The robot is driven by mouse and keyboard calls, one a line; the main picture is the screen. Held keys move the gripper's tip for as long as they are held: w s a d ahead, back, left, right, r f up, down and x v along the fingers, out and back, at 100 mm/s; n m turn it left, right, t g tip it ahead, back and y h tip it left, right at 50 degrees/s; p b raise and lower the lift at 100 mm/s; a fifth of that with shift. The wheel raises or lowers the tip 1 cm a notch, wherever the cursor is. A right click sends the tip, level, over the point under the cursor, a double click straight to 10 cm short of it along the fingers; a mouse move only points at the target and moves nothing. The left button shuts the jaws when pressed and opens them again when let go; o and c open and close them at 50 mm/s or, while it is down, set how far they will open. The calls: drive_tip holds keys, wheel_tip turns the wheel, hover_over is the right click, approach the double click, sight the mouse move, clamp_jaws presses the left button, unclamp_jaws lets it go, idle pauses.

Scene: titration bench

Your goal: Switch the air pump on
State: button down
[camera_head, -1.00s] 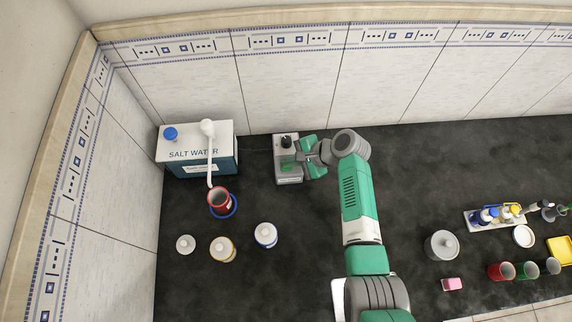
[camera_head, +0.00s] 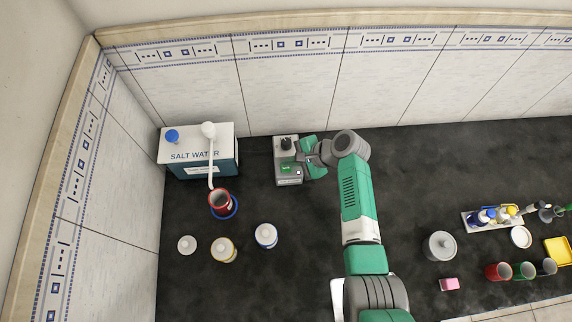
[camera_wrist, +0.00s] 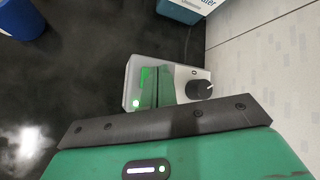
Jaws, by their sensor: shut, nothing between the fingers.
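The air pump (camera_head: 280,158) is a small grey box near the back wall, with a black knob (camera_head: 286,143) at its far end and a bright green patch on its top. In the wrist view the pump (camera_wrist: 190,72) lies just beyond my gripper, its black knob (camera_wrist: 199,90) to the right. A small whitish-green light (camera_wrist: 136,103) glows on its left part. My gripper (camera_head: 299,158) is shut and empty, at the right side of the pump, with its fingers over the top. The fingers (camera_wrist: 160,86) hide part of the top; I cannot tell whether they touch it.
A salt water box (camera_head: 197,155) stands left of the pump, with a red cup (camera_head: 219,200) below its spout. Several lidded jars (camera_head: 265,236) stand in front. A tray (camera_head: 480,222), a grey pot (camera_head: 440,246) and coloured cups are at the right. The back wall is close behind.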

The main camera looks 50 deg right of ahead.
wheel_tip(320, 180, up, 6)
drive_tip(key=p, duration=0.6)
drive_tip(key=w+a+r+n+t+h+p, duration=0.15)
drive_tip(key=w+r+n, duration=0.35)
drive_tip(key=r, duration=0.6)
drive_tip(key=w+a+r+n+t+h+p, duration=0.1)
drive_tip(key=w+a+r+n+h+p, duration=0.15)
drive_tip(key=w+r, duration=0.6)
drive_tip(key=w+a+r+n+t+h+p, duration=0.1)
drive_tip(key=a+r+n+t, duration=0.3)
drive_tip(key=r, duration=0.7)
drive_tip(key=a+r+n+t+p, duration=0.1)
drive_tip(key=a+r, duration=0.5)
drive_tip(key=r, duration=0.5)
drive_tip(key=s+a+r+n+t+p, duration=0.1)
drive_tip(key=s+a+r, duration=0.4)
drive_tip(key=r, duration=0.6)
drive_tip(key=s+a+r+n+t+p, duration=0.1)
drive_tip(key=s+a+r+n+t, duration=0.3)
drive_tip(key=r, duration=0.7)
drive_tip(key=s+a+r+n+t+p, duration=0.1)
drive_tip(key=s+a+r+n+t, duration=0.2)
drive_tip(key=s+a+r, duration=0.5)
wheel_tip(320, 180, up, 4)
drive_tip(key=shift+s+f+t+y, duration=0.1)
drive_tip(key=shift+s+t+y, duration=0.2)
drive_tip(key=shift+s+t, duration=0.55)
